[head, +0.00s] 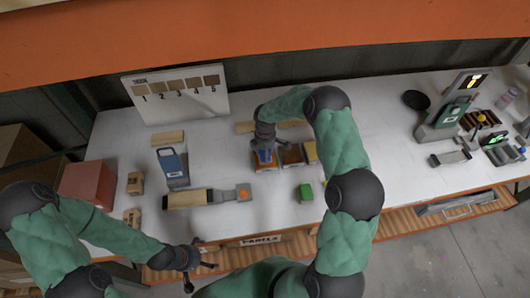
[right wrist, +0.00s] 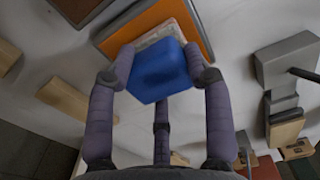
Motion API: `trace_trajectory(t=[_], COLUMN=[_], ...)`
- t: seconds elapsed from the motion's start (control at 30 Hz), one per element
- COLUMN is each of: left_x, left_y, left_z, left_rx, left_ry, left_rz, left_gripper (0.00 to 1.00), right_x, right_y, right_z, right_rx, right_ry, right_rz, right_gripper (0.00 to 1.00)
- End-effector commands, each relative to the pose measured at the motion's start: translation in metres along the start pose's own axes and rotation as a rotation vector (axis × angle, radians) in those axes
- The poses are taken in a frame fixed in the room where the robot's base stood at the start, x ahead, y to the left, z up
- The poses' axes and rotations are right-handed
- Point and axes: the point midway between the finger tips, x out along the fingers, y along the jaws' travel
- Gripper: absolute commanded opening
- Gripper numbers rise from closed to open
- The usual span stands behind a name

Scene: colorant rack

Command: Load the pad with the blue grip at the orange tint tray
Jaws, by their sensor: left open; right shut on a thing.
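My right gripper (head: 265,145) is over the row of tint trays in the head view. In the right wrist view its fingers (right wrist: 160,80) are shut on the blue grip (right wrist: 160,72) of a pad. The pad's pale underside block (right wrist: 152,38) shows beyond the grip, over the orange tint tray (right wrist: 192,20); whether it touches the tint cannot be told. The blue grip also shows in the head view (head: 265,156), and it and the gripper hide most of that tray. My left gripper (head: 193,268) is open and empty near the table's front edge.
A brown tray (head: 291,155) and a yellowish block (head: 310,151) stand right of the gripper. A green-gripped pad (head: 305,192) sits in front. A long wooden piece with a grey end (head: 200,198) lies left.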

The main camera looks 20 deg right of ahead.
Motion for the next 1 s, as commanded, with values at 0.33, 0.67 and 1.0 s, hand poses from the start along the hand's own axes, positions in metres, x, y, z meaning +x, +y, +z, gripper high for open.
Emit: trace_trajectory(t=[0.33, 0.67, 1.0], left_x=[-0.013, -0.024, -0.034], left_y=[0.004, 0.008, 0.012], left_z=[0.001, 0.001, 0.001], left_rx=[0.0, 0.001, 0.001], left_ry=[0.0, 0.0, 0.0], left_rz=[0.0, 0.0, 0.0], left_gripper=[1.0, 1.0, 1.0], right_x=[-0.025, -0.048, -0.069], right_y=[0.001, 0.001, 0.001], right_z=[0.0, 0.0, 0.0], right_rx=[0.0, 0.0, 0.0], right_ry=[0.0, 0.0, 0.0], right_rz=[0.002, 0.003, 0.002], right_gripper=[0.25, 0.25, 0.25])
